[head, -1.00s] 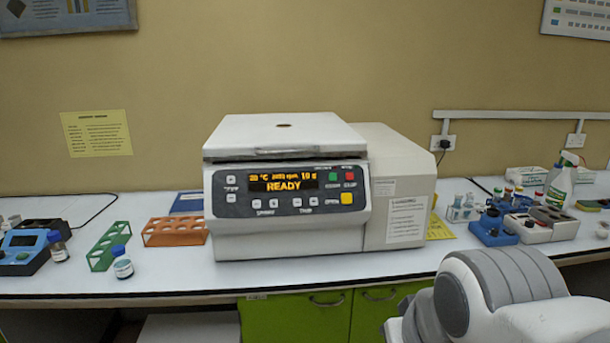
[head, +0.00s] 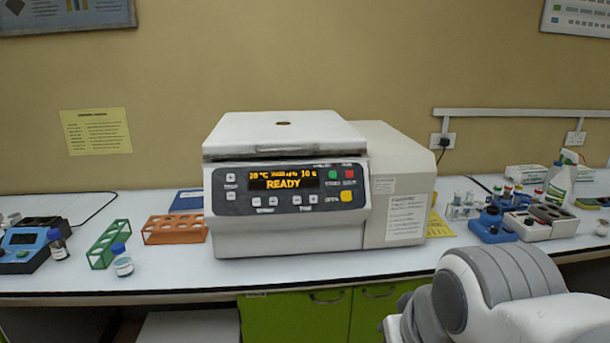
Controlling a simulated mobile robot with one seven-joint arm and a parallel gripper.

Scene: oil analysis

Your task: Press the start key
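A white centrifuge (head: 300,225) stands on the bench with its lid (head: 283,133) shut. Its dark front panel has a lit orange display (head: 284,180) that reads READY. To the right of the display are a green key (head: 333,174), the start key by its place and colour, and a red key (head: 350,173) beside it. A larger yellow key (head: 347,196) sits below them. The small labels are too blurred to read surely. My arm shows at the lower right, in front of the bench. My gripper is not in view.
An orange rack (head: 175,229), a green rack (head: 108,244) and a blue-capped bottle (head: 122,261) stand left of the centrifuge. Vials, blue and white devices and a spray bottle (head: 560,178) stand at the right. The bench strip (head: 330,272) before the centrifuge is clear.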

